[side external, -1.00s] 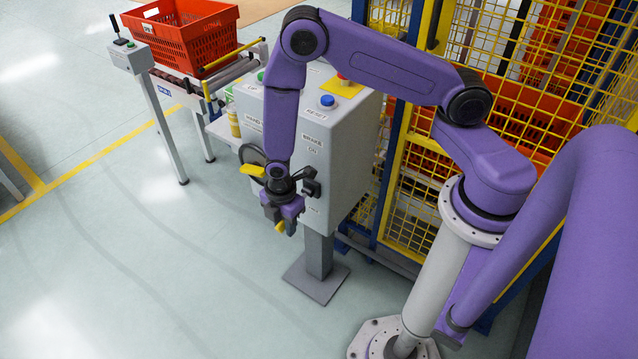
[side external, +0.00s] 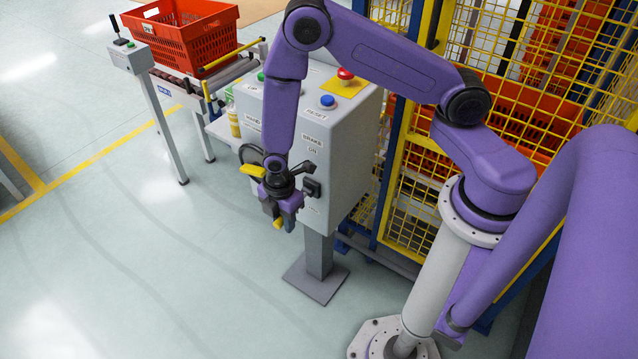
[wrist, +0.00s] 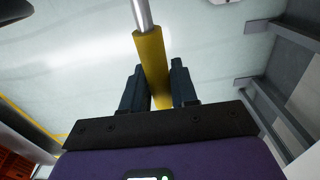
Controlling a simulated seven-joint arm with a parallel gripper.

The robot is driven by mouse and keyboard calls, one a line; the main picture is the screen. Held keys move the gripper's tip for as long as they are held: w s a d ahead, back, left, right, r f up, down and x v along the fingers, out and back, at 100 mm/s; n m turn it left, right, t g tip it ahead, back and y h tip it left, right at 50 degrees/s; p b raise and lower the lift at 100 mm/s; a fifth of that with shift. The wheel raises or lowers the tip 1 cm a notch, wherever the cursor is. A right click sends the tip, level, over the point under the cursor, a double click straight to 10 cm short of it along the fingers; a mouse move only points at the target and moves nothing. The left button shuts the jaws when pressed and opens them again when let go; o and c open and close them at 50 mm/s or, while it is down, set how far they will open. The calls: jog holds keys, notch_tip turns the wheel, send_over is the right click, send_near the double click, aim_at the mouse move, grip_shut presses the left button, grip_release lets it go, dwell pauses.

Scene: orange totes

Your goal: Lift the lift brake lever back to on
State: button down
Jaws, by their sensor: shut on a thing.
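The brake lever has a yellow grip on a bare metal rod, seen in the wrist view (wrist: 152,60). My gripper (wrist: 158,88) is shut on the yellow grip, with one dark finger on each side of it. In the side external view my gripper (side external: 278,220) hangs in front of the grey control cabinet (side external: 345,165), below the BRAKE and ON labels (side external: 312,145). A bit of yellow grip shows between the fingers there. My wrist hides the lever's rod and pivot in that view.
Blue (side external: 327,101) and red (side external: 345,73) buttons sit on the cabinet top. A black handwheel (side external: 247,152) and another yellow handle (side external: 252,171) are close left of my wrist. Yellow mesh fencing (side external: 415,190) stands right. The floor in front is clear.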

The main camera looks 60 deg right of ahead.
jog(key=shift+r, duration=0.2)
jog(key=shift+d+r, duration=0.1)
jog(key=shift+r, duration=0.8)
jog(key=shift+d+r, duration=0.35)
jog(key=shift+r, duration=0.6)
jog(key=shift+d+r, duration=0.45)
jog(key=shift+r, duration=0.25)
jog(key=shift+d+r, duration=0.15)
jog(key=shift+r, duration=0.05)
